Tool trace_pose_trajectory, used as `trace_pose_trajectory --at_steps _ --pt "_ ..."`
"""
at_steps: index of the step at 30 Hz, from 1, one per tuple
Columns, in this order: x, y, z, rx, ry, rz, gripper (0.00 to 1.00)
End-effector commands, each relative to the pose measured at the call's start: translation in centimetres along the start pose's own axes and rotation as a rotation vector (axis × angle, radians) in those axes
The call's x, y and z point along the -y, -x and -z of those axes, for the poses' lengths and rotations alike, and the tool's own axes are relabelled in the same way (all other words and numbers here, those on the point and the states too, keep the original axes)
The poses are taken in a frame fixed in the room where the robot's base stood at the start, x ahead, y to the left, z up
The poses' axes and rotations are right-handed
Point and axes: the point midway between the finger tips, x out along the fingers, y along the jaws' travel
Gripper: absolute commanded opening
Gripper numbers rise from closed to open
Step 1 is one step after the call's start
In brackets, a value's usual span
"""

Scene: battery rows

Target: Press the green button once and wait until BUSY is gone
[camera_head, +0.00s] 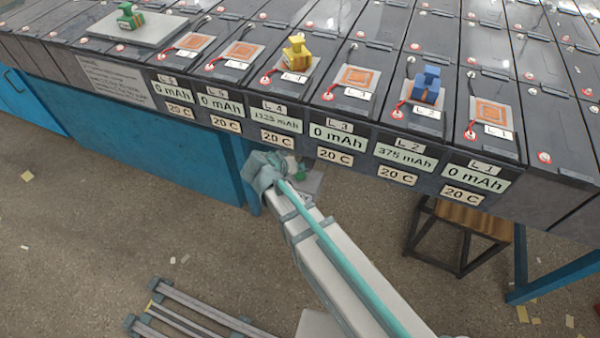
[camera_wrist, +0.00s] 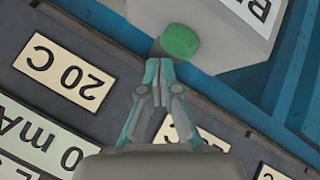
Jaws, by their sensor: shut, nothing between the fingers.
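The green button (camera_wrist: 180,41) sits on the corner of a pale grey box (camera_wrist: 225,30) in the wrist view. A white label on that box shows a letter like B, cut off by the frame edge, so I cannot read the rest. My gripper (camera_wrist: 159,66) is shut and empty, its tips right at the near edge of the button; I cannot tell whether they touch it. In the head view my gripper (camera_head: 262,172) is in front of the battery shelf's edge and hides most of the box.
The shelf carries rows of dark batteries (camera_head: 336,112) with mAh and 20 C labels on its front. A yellow block (camera_head: 296,54) stands at L4, a blue one (camera_head: 426,84) at L2, a green one (camera_head: 129,16) on a grey plate. A stool (camera_head: 458,226) stands below.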

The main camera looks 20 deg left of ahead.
Motion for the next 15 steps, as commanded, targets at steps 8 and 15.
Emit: trace_pose_trajectory --at_steps 8,15 --pt "-0.05 0.07 0.05 0.0 0.0 0.0 0.0" --pt "-0.47 0.63 0.46 0.0 0.0 0.0 0.0"
